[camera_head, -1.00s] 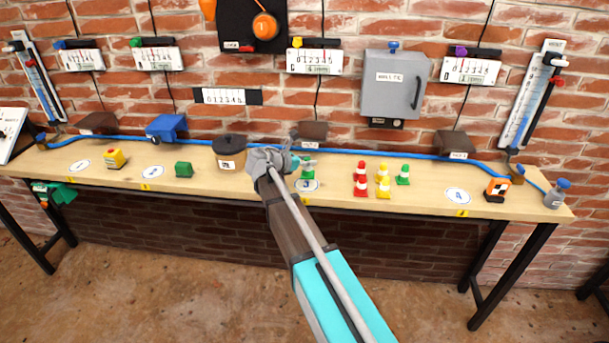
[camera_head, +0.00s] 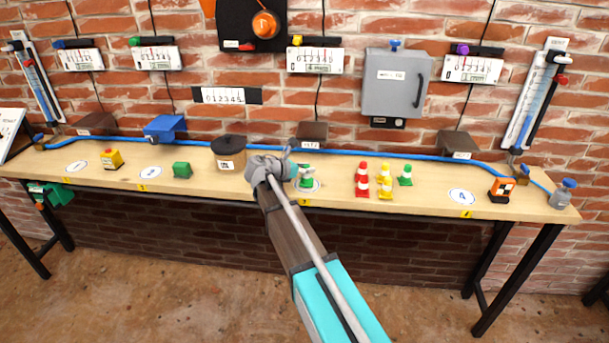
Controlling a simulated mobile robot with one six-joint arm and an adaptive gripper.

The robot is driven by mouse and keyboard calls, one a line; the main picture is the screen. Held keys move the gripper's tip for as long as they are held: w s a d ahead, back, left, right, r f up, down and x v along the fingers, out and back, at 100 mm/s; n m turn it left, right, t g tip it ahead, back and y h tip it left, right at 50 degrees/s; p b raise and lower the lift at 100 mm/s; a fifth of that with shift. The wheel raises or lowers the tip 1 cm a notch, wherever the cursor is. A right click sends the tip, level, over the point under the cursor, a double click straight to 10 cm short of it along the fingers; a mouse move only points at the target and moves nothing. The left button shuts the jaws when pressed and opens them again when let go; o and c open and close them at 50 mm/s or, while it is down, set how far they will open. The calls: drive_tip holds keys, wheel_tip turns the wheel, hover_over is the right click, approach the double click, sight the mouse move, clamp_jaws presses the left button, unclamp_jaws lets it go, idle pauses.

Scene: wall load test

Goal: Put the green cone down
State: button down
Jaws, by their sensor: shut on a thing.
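A green cone (camera_head: 306,183) with a pale band is at the white round mark (camera_head: 317,187) near the middle of the bench. My gripper (camera_head: 295,171) is shut on the cone from the left, and its fingers hide the upper part. The cone's base appears at or just above the mark; I cannot tell whether it touches.
The wooden bench (camera_head: 425,200) has a blue hose (camera_head: 400,157) along its back. A round dark-lidded container (camera_head: 229,152) stands left of my gripper, with a green block (camera_head: 182,170) farther left. An orange-and-black block (camera_head: 500,189) is near the right end. The bench around mark 4 (camera_head: 462,197) is clear.

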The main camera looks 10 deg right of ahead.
drive_tip(key=shift+f, duration=0.3)
drive_tip(key=shift+c, duration=2.2)
unclamp_jaws()
drive_tip(key=shift+r, duration=0.15)
drive_tip(key=shift+s+a+r, duration=0.2)
drive_tip(key=shift+s+a, duration=0.05)
drive_tip(key=shift+a, duration=0.35)
drive_tip(key=p+v, duration=0.4)
drive_tip(key=v, duration=0.6)
drive_tip(key=shift+a, duration=0.25)
drive_tip(key=shift+s, duration=0.15)
